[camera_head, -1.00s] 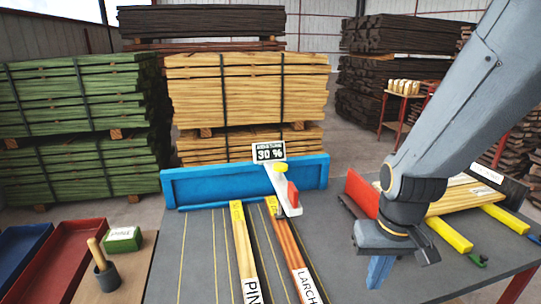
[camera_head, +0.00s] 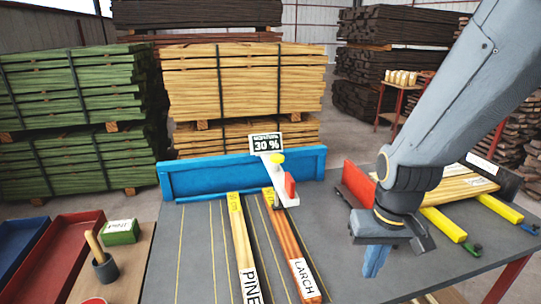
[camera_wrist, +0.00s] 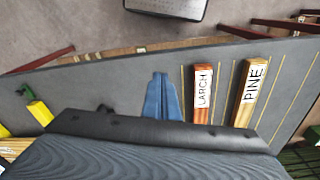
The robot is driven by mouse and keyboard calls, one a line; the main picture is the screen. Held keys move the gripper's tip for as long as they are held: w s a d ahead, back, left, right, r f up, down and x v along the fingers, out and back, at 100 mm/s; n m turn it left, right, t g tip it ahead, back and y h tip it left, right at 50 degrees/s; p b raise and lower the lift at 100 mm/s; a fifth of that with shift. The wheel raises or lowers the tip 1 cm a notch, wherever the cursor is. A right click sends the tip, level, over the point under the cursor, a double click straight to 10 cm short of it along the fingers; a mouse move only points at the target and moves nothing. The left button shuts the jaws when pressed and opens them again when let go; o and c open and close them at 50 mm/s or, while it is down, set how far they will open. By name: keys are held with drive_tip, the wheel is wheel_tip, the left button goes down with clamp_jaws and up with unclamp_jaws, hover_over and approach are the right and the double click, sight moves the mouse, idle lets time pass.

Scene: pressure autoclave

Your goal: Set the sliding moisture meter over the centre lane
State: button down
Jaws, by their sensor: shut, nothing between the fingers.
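The moisture meter (camera_head: 275,172) is a white slider with a yellow knob, a red block (camera_head: 290,186) and a display reading 30 %. It sits on the blue fence (camera_head: 215,176) at the back of the grey table, above the far end of the larch board (camera_head: 296,258). The pine board (camera_head: 243,250) lies just left of the larch board. My gripper (camera_head: 374,272) is shut and empty, low over the table to the right of the larch board, apart from the meter. Its blue fingers (camera_wrist: 163,88) also show in the wrist view, beside the larch board.
A red upright plate (camera_head: 359,184) and yellow bars (camera_head: 442,224) with boards stand to the right. Red (camera_head: 66,262) and blue trays, a green block (camera_head: 121,232) and a dark cup lie at the left. The lined table left of the pine board is clear.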

drive_tip(key=c, duration=2.5)
unclamp_jaws()
drive_tip(key=o, duration=0.3)
drive_tip(key=shift+w+a+r, duration=0.1)
drive_tip(key=shift+w+r, duration=0.05)
drive_tip(key=shift+w, duration=0.05)
drive_tip(key=o, duration=0.4)
drive_tip(key=w+a+r+n+t+p, duration=0.1)
drive_tip(key=w+a+r+p, duration=0.1)
drive_tip(key=w+a+r, duration=0.4)
drive_tip(key=w+r, duration=0.1)
drive_tip(key=w, duration=0.3)
drive_tip(key=shift+w+a+n+t, duration=0.3)
drive_tip(key=shift+a+n+t, duration=0.1)
wheel_tip(320, 180, up, 7)
drive_tip(key=n+t+y+p, duration=0.1)
drive_tip(key=p, duration=0.1)
hover_over(290, 177)
drive_tip(key=s, duration=0.3)
drive_tip(key=shift+w+d+r, duration=0.1)
drive_tip(key=shift+w+d, duration=0.05)
drive_tip(key=shift+d, duration=0.15)
drive_tip(key=shift+p+x, duration=1)
drive_tip(key=shift+x, duration=2.85)
drive_tip(key=shift+w+r, duration=0.1)
drive_tip(key=shift+w, duration=0.1)
clamp_jaws()
